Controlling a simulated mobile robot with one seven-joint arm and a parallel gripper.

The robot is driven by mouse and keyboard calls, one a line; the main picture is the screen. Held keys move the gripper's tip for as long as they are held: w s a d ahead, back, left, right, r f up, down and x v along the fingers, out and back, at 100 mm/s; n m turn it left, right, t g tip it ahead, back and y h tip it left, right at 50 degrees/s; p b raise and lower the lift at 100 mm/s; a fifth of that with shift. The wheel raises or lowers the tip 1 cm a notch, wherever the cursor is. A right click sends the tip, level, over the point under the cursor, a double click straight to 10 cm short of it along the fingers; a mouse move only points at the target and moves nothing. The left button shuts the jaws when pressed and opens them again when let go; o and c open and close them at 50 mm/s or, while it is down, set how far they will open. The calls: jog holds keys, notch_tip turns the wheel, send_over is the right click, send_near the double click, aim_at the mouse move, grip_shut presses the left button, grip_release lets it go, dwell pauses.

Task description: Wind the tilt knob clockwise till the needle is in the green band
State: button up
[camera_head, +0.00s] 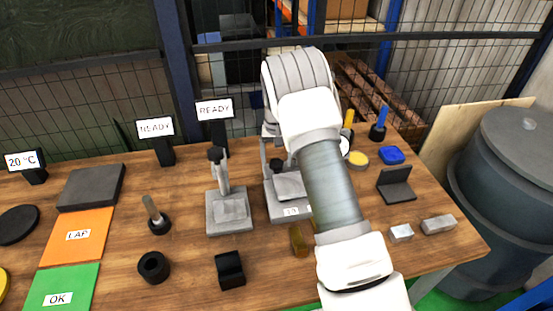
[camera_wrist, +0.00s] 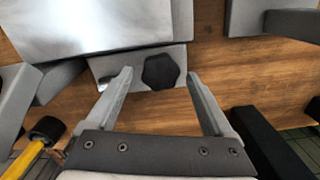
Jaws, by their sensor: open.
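In the wrist view a black faceted knob (camera_wrist: 161,71) sits on a light grey block beside a broad bright metal plate (camera_wrist: 95,25). My gripper (camera_wrist: 160,76) is open, with one finger on each side of the knob and a gap to it on both sides. In the head view my arm covers much of the grey fixture (camera_head: 279,200), whose base carries a small label too blurred to read. My fingers are not clear there. A white round face (camera_head: 344,146) shows partly behind my arm; no needle or green band can be made out in either view.
A similar grey stand (camera_head: 228,210) is left of the fixture. Black blocks, an orange LAP mat (camera_head: 75,250) and a green OK mat (camera_head: 62,291) are farther left. A black angle block (camera_head: 396,188) and metal blocks (camera_head: 438,224) are to the right. Two READY signs stand behind.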

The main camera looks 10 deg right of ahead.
aim_at(277, 161)
jog(key=shift+c, duration=0.2)
jog(key=c, duration=1.3)
jog(key=shift+d+m, duration=0.1)
jog(key=shift+m, duration=2.3)
jog(key=shift+c, duration=0.2)
jog(key=o, duration=1.4)
notch_tip(277, 161, up, 17)
jog(key=shift+r, duration=0.2)
jog(key=shift+r, duration=0.1)
